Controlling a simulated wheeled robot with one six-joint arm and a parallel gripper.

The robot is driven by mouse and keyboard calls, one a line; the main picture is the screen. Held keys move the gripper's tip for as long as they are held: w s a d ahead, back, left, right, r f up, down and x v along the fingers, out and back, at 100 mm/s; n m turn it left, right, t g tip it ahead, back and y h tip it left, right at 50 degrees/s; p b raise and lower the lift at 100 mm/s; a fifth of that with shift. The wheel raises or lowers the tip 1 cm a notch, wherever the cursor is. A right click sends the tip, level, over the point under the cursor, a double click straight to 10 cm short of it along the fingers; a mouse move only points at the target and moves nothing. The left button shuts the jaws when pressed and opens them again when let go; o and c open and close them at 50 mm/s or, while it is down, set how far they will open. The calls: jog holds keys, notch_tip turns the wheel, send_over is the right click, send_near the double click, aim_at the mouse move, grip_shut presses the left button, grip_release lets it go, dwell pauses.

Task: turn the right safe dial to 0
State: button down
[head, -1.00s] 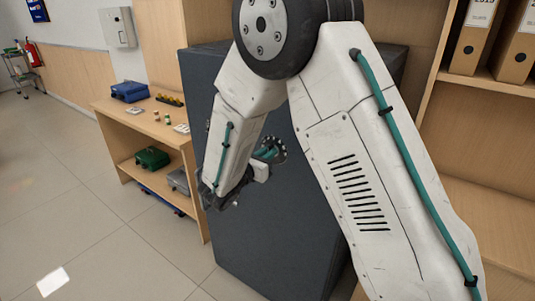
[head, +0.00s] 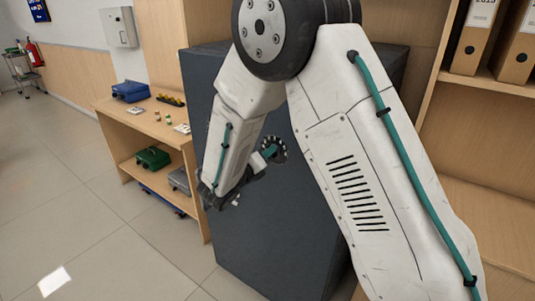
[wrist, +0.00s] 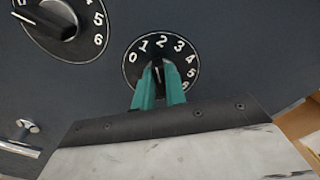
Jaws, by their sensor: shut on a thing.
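The right safe dial (wrist: 134,72) is a round black plate with white numbers 0 to 6, on the dark grey safe front. In the wrist view my gripper (wrist: 160,68) has its two teal fingers closed on the dial's central knob. A short white mark on the knob shows between the fingers and points roughly up, near the 2; its exact reading is partly hidden. The 0 is at the dial's left. In the head view the dial (head: 280,148) shows behind the teal fingers, partly covered by my arm.
A second dial (wrist: 85,18) with a black knob sits to the left, cut off by the frame. A metal handle (wrist: 27,128) is at lower left. The safe (head: 280,235) stands between a wooden shelf unit (head: 190,160) and a binder shelf (head: 490,185).

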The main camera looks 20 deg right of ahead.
jog(key=n, duration=0.8)
jog(key=shift+w+a+f+n, duration=0.1)
jog(key=shift+f+n, duration=0.1)
jog(key=shift+n, duration=0.2)
dwell(0.4)
jog(key=c, duration=1.4)
grip_release()
jog(key=shift+c, duration=0.2)
jog(key=v, duration=0.8)
